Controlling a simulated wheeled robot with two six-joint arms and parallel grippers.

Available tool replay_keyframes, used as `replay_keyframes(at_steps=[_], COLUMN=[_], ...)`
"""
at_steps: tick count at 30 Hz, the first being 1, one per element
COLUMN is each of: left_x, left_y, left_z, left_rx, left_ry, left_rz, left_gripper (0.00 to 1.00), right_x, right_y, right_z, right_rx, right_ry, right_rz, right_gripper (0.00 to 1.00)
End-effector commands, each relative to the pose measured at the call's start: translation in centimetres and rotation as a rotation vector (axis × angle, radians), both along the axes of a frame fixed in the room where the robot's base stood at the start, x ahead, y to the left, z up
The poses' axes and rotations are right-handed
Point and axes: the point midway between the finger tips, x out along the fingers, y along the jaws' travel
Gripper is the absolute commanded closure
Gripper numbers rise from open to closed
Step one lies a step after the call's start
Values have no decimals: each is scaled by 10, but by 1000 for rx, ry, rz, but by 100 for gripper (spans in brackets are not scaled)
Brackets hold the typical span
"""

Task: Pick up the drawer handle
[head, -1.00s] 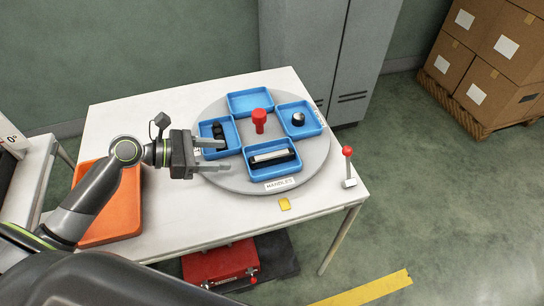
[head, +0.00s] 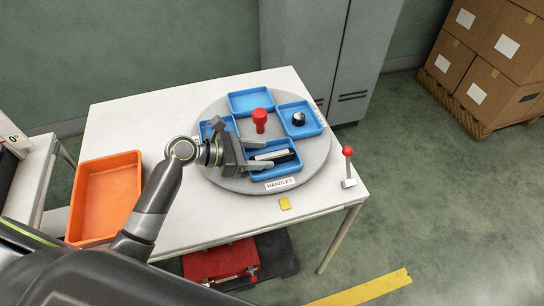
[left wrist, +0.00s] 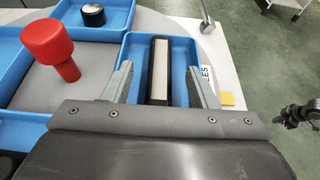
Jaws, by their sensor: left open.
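The drawer handle (head: 272,155) is a bar with a pale top and black ends, lying in the blue handle tray (head: 288,170) at the front of the grey turntable. It also shows in the left wrist view (left wrist: 160,70), lengthwise between the fingers. My left gripper (head: 264,154) is open over this tray, with one finger on each side of the handle. I see a gap on both sides in the left wrist view, and cannot tell how deep the fingertips reach. My arm hides part of the left tray. My right gripper is not clearly seen.
The round turntable (head: 235,184) carries several blue trays around a red center knob (head: 260,120). A black knob (head: 298,118) sits in the right tray. An empty orange bin (head: 105,195) is at left. A red-topped lever (head: 348,165) stands at the table's right corner.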

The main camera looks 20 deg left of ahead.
Motion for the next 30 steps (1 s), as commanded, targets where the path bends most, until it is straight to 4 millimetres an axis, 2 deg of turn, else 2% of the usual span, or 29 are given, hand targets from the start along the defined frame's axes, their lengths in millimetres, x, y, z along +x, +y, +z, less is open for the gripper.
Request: replay_keyframes(at_steps=[6,13,24,30], left_x=[10,11,11,11], left_y=[-16,-16,-16,-16], left_z=[-8,-8,-8,-8], left_rx=[-1,1,1,1], left_ry=[0,0,-1,-1], left_rz=[-1,0,0,0], left_gripper=[47,47,94,96], right_x=[0,1,3,3], right_y=[0,0,0,0], right_z=[1,1,1,1], right_rx=[0,0,1,1], right_ry=[0,-1,-3,-4], right_rz=[0,0,0,0], right_gripper=[100,100,100,100])
